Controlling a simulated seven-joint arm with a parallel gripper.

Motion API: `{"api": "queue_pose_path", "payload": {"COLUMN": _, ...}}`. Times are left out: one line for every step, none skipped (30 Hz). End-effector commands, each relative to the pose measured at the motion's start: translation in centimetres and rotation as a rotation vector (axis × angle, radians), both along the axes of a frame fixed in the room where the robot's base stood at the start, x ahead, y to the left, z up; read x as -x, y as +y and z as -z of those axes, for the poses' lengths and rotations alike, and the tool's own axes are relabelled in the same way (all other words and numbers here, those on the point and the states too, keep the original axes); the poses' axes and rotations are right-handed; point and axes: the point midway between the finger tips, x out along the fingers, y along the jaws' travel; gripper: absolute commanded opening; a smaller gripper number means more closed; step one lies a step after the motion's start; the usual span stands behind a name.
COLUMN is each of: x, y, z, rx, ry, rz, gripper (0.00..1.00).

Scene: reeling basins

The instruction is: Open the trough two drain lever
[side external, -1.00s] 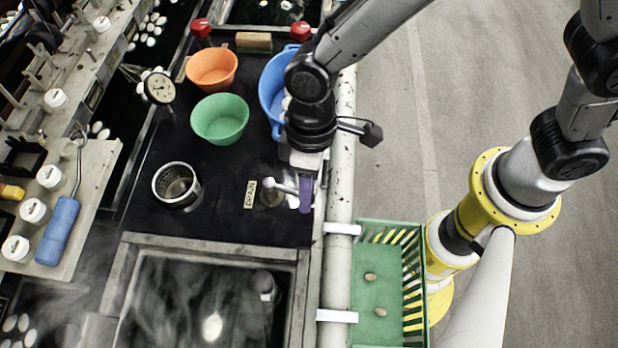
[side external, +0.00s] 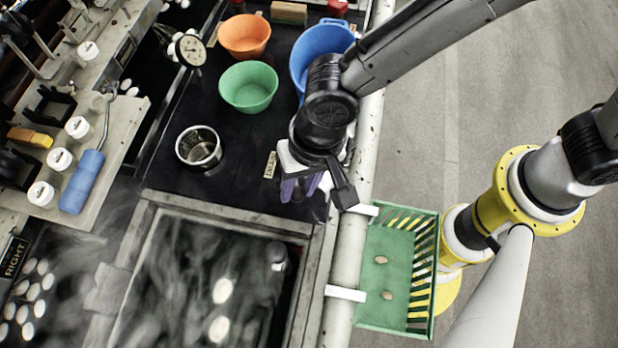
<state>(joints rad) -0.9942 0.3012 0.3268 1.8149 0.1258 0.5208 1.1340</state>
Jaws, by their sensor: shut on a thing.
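My gripper (side external: 301,188) is at the right end of the black deck, beside the small drain label (side external: 270,165) and just behind the steaming trough (side external: 230,215). Its purple fingertips point down and are shut on the drain lever. The gripper and wrist hide nearly all of the lever, so its angle cannot be told.
A metal cup (side external: 198,147), green bowl (side external: 249,87), orange bowl (side external: 244,37) and blue basin (side external: 318,47) stand on the deck. A pale pipe (side external: 347,260) and green slatted crate (side external: 393,270) line the right side. A blue-handled tool (side external: 83,181) lies at left.

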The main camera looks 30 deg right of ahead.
Motion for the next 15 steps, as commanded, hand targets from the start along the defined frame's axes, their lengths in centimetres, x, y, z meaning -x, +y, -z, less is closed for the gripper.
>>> {"api": "queue_pose_path", "payload": {"x": -0.2, "y": 0.5, "z": -0.3, "rx": -0.009, "ry": -0.005, "rz": 0.037, "gripper": 0.0}}
{"api": "queue_pose_path", "payload": {"x": -0.3, "y": 0.7, "z": -0.3, "rx": -0.009, "ry": -0.006, "rz": 0.061, "gripper": 0.0}}
{"api": "queue_pose_path", "payload": {"x": -0.4, "y": 0.9, "z": -0.3, "rx": -0.009, "ry": -0.007, "rz": 0.088, "gripper": 0.0}}
{"api": "queue_pose_path", "payload": {"x": -0.5, "y": 1.0, "z": -0.3, "rx": -0.009, "ry": -0.005, "rz": 0.11, "gripper": 0.0}}
{"api": "queue_pose_path", "payload": {"x": -0.5, "y": 1.1, "z": -0.3, "rx": -0.009, "ry": -0.006, "rz": 0.129, "gripper": 0.0}}
{"api": "queue_pose_path", "payload": {"x": -0.6, "y": 1.2, "z": -0.3, "rx": -0.009, "ry": -0.006, "rz": 0.154, "gripper": 0.0}}
{"api": "queue_pose_path", "payload": {"x": -0.7, "y": 1.4, "z": -0.3, "rx": -0.009, "ry": -0.006, "rz": 0.171, "gripper": 0.0}}
{"api": "queue_pose_path", "payload": {"x": -0.8, "y": 1.5, "z": -0.3, "rx": -0.01, "ry": -0.006, "rz": 0.188, "gripper": 0.0}}
{"api": "queue_pose_path", "payload": {"x": -0.8, "y": 1.6, "z": -0.3, "rx": -0.009, "ry": -0.005, "rz": 0.208, "gripper": 0.0}}
{"api": "queue_pose_path", "payload": {"x": -0.9, "y": 1.6, "z": -0.3, "rx": -0.009, "ry": -0.005, "rz": 0.223, "gripper": 0.0}}
{"api": "queue_pose_path", "payload": {"x": -1.0, "y": 1.7, "z": -0.3, "rx": -0.009, "ry": -0.005, "rz": 0.234, "gripper": 0.0}}
{"api": "queue_pose_path", "payload": {"x": -1.0, "y": 1.8, "z": -0.3, "rx": -0.009, "ry": -0.005, "rz": 0.25, "gripper": 0.0}}
{"api": "queue_pose_path", "payload": {"x": -1.1, "y": 1.8, "z": -0.3, "rx": -0.01, "ry": -0.005, "rz": 0.26, "gripper": 0.0}}
{"api": "queue_pose_path", "payload": {"x": -1.1, "y": 1.9, "z": -0.3, "rx": -0.01, "ry": -0.004, "rz": 0.269, "gripper": 0.0}}
{"api": "queue_pose_path", "payload": {"x": -1.2, "y": 1.9, "z": -0.3, "rx": -0.01, "ry": -0.005, "rz": 0.28, "gripper": 0.0}}
